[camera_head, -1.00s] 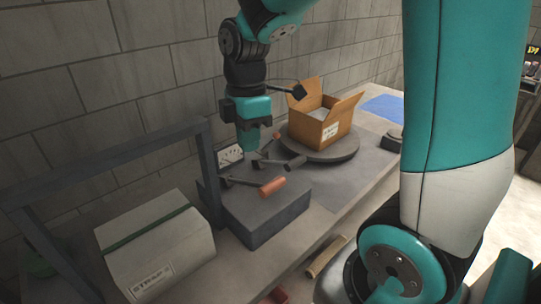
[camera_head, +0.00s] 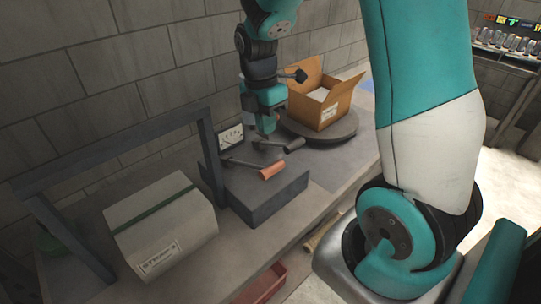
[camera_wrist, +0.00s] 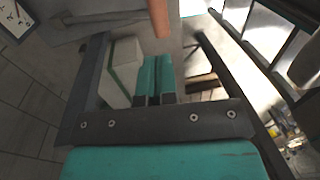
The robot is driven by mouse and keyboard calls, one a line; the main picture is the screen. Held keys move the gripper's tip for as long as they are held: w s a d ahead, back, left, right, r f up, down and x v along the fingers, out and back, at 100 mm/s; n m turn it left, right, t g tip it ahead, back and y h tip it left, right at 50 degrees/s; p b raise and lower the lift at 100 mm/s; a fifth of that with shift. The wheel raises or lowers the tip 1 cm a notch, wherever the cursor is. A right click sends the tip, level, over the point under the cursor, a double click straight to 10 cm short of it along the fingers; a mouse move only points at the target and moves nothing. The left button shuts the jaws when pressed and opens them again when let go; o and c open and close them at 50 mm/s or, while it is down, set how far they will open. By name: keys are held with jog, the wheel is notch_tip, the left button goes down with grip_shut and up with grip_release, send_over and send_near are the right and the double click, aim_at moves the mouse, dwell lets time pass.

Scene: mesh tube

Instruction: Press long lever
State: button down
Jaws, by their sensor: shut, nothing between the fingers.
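A dark grey lever box (camera_head: 262,194) stands on the bench. A lever with an orange handle (camera_head: 271,171) lies across its top at the front. A second lever with a brownish handle (camera_head: 294,145) sits behind it, pointing right. I cannot tell which of them is the long one. My gripper (camera_head: 267,130) is shut and empty, pointing down close to the rear lever; I cannot tell whether it touches it. In the wrist view my shut teal fingers (camera_wrist: 157,65) show, with an orange handle (camera_wrist: 159,18) near the top edge, ahead of the tips.
A white gauge (camera_head: 232,138) stands behind the lever box. A dark frame (camera_head: 207,160) rises left of it, over a pale strapped box (camera_head: 160,226). An open cardboard box (camera_head: 328,112) stands on a round turntable (camera_head: 320,139) at the right. A red tray (camera_head: 262,286) is below the front edge.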

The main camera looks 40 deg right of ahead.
aim_at(271, 166)
jog(key=f, duration=0.3)
jog(key=s+f+p, duration=0.1)
jog(key=f, duration=0.2)
jog(key=f+p, duration=0.1)
jog(key=f, duration=0.2)
jog(key=shift+s+f, duration=0.2)
jog(key=shift+f, duration=0.1)
